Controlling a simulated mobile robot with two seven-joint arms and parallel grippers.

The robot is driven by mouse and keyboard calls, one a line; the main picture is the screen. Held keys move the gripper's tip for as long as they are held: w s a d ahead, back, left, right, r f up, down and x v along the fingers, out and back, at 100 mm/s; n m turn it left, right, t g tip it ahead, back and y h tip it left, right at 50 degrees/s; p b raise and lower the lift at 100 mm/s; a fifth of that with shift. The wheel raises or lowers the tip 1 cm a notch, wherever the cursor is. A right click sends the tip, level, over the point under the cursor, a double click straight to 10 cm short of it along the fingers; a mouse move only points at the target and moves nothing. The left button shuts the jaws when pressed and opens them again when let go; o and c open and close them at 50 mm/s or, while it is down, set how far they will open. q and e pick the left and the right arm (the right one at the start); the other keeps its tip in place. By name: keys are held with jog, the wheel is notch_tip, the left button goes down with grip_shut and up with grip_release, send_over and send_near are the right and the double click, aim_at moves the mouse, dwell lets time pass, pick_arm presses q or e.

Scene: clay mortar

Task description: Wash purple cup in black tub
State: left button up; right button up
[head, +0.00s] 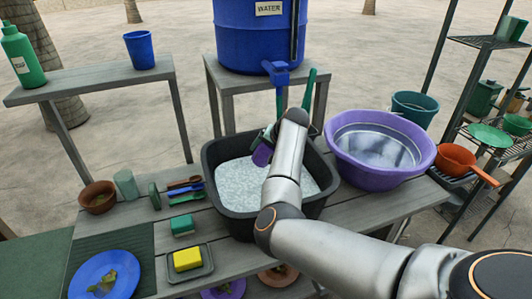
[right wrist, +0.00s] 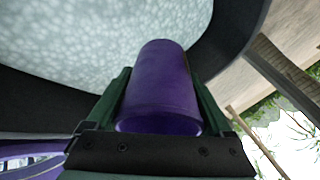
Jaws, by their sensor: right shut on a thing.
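The purple cup (head: 262,154) is in my right gripper (head: 268,142), over the black tub. In the right wrist view the purple cup (right wrist: 158,85) lies between the two green fingers of my right gripper (right wrist: 160,105), which is shut on it. The black tub (head: 238,224) stands on the slatted table and holds pale, foamy water. It fills much of the right wrist view, where its dark wall (right wrist: 45,90) shows. My arm hides part of the tub. I cannot tell whether the cup touches the foam. My left gripper is not in view.
A purple basin (head: 346,174) of clear water stands right of the tub. A blue water barrel (head: 255,35) with a tap is behind. Left are a yellow sponge (head: 187,260), utensils (head: 186,190), a brown bowl (head: 97,197) and a blue plate (head: 105,275). A metal rack (head: 482,145) is at right.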

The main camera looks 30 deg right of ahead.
aim_at(266, 165)
notch_tip(266, 165, down, 5)
jog(key=b, duration=0.4)
jog(key=shift+b, duration=0.35)
notch_tip(266, 165, down, 4)
jog(key=b, duration=0.5)
jog(key=shift+f, duration=0.15)
notch_tip(266, 165, down, 2)
jog(key=shift+b, duration=1.15)
jog(key=shift+f+b, duration=0.3)
jog(key=shift+b, duration=0.1)
jog(key=shift+f+b, duration=0.4)
jog(key=shift+b, duration=0.15)
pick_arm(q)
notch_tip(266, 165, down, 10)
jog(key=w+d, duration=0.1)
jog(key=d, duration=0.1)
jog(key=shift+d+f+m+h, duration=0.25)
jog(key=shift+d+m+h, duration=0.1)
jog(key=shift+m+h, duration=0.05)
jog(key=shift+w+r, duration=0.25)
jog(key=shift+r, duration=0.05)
pick_arm(e)
jog(key=shift+f, duration=0.6)
pick_arm(q)
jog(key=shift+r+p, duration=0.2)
jog(key=shift+p, duration=0.25)
